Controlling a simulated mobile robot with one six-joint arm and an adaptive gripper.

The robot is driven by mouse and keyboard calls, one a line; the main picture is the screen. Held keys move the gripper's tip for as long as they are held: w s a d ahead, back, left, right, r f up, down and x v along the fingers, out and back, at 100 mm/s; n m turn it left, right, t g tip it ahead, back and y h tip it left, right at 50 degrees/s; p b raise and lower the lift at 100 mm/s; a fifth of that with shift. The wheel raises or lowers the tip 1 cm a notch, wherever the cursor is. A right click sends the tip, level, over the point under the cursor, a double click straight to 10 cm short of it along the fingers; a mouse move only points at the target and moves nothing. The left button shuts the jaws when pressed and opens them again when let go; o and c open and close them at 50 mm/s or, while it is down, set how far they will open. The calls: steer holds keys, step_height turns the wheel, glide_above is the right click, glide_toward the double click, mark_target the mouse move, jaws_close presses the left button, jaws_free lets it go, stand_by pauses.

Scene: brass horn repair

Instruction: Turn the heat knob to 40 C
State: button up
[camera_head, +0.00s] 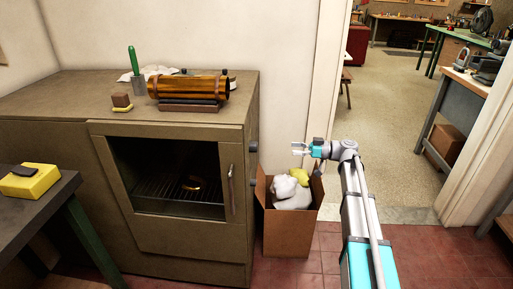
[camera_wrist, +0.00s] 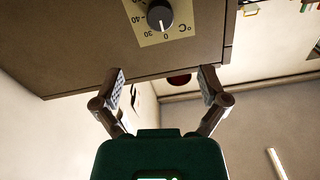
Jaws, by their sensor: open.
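The heat knob (camera_wrist: 160,16) is a dark round knob on a pale dial plate (camera_wrist: 150,38) marked in °C, near the top of the wrist view. The marks 0, 30 and 40 can be made out, upside down. A light pointer line on the knob faces down in that view, close to the 0; its exact reading is hard to tell. My gripper (camera_wrist: 162,82) is open and empty, its fingers apart and short of the knob, touching nothing. In the head view my gripper (camera_head: 299,148) is to the right of the oven (camera_head: 120,237), whose right side carries dark knobs (camera_head: 253,147).
A cardboard box (camera_head: 288,235) with white and yellow stuff stands beside the oven, below my gripper. A brass tube (camera_head: 190,86) lies on a rest on the oven top. A doorway opens at the right. Clear air lies between my gripper and the oven side.

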mark_target(254, 146)
steer(key=a, duration=1.3)
steer(key=shift+w+a, duration=0.25)
steer(key=c, duration=1.1)
steer(key=shift+c, duration=0.2)
